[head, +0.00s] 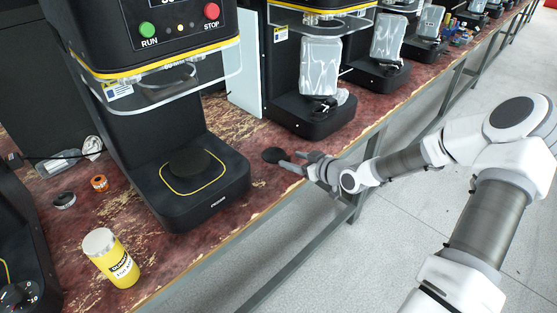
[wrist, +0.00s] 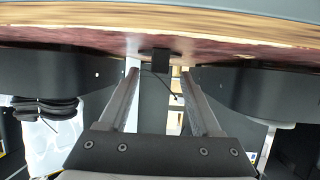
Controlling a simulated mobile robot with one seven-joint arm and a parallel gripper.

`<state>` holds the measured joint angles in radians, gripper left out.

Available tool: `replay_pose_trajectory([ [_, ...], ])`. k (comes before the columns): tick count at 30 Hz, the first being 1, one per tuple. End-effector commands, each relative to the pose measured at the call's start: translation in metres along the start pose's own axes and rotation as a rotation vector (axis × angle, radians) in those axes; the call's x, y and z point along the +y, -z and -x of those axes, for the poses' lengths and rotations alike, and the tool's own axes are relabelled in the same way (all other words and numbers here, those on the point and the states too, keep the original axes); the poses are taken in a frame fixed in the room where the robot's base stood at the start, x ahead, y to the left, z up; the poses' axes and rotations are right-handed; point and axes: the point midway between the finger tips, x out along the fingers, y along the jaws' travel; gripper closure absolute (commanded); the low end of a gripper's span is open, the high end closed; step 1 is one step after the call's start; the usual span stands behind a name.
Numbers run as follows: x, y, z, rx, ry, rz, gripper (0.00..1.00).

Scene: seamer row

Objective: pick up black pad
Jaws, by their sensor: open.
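The black pad (head: 272,155) is a small dark disc lying flat on the red worn tabletop (head: 262,134), near its front edge. My gripper (head: 291,160) reaches in from the right at about table height. Its fingers are apart, with the tips just short of the pad or at its near side. In the wrist view the two fingers (wrist: 160,78) point at a small dark piece (wrist: 155,56), likely the pad, which sits between and slightly beyond the tips. Nothing is held. Whether a fingertip touches the pad cannot be told.
A black seamer (head: 217,199) with a round plate stands left of the pad. Another seamer (head: 315,121) with a wrapped block stands behind. Floor is open at right.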

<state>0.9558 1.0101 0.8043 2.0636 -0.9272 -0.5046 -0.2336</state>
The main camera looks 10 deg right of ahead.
Motion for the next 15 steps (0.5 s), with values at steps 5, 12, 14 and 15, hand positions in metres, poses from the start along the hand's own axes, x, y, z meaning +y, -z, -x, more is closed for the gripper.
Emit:
replay_pose_trajectory([
  [5, 0.0, -0.001, -0.029, 0.001, 0.002, 0.0, 0.35],
  [12, 0.001, 0.0, -0.04, -0.001, 0.001, 0.0, 0.35],
  [14, 0.001, 0.001, -0.04, -0.001, 0.001, 0.0, 0.35],
  [15, 0.001, 0.001, -0.039, -0.001, 0.001, 0.0, 0.35],
])
